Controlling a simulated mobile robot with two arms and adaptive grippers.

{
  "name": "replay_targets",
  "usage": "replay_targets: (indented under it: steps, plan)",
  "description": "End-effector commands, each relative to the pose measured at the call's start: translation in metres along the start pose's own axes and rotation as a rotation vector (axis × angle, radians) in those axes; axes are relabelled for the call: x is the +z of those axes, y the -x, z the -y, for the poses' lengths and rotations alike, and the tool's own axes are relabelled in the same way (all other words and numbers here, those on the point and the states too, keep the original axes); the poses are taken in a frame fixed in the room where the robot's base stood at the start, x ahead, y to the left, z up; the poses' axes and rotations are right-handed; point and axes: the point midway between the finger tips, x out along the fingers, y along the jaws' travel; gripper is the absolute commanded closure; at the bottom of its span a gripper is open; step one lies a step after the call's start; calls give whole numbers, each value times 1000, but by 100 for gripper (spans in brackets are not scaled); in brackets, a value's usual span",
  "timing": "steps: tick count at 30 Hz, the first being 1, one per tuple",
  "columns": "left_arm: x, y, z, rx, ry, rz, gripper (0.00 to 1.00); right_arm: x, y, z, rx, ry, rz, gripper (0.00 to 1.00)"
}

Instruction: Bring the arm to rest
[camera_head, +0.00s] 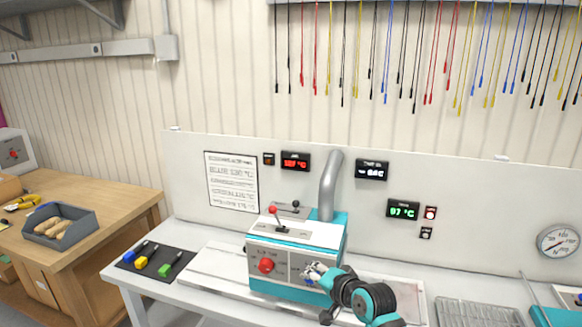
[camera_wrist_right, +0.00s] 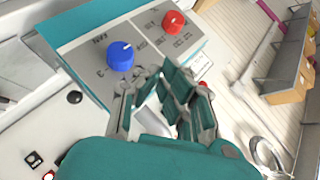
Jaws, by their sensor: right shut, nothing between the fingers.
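My right arm comes in from the lower right in the head view. Its gripper (camera_head: 318,274) is at the front face of a teal and white machine (camera_head: 298,236). In the wrist view the right gripper (camera_wrist_right: 172,80) is shut and empty, close to the machine's panel. A blue knob (camera_wrist_right: 120,56) and a red knob (camera_wrist_right: 173,23) show on that panel, apart from the fingers. The red knob also shows in the head view (camera_head: 266,265); the gripper hides the blue knob's area there. My left gripper is in neither view.
A red-tipped lever (camera_head: 273,211) and a grey duct (camera_head: 330,186) rise from the machine's top. A black mat (camera_head: 128,264) with colored-handled tools lies left on the bench. A wooden table (camera_head: 100,196) holds a grey bin (camera_head: 86,220). A grey grate (camera_head: 475,312) lies right.

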Motion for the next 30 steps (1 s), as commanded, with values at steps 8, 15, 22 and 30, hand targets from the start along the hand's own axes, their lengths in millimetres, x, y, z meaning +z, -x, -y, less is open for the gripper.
replay_targets:
  steps: [8, 15, 22, 30]
  plan:
    - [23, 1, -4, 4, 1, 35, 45, 119, 115, -145, 323, 381, 189, 100]
    - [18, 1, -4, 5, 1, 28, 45, 171, 218, -204, 517, 601, 353, 100]
    - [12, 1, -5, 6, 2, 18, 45, 195, 285, -227, 622, 711, 469, 100]
    - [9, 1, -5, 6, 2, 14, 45, 213, 354, -239, 718, 805, 596, 100]
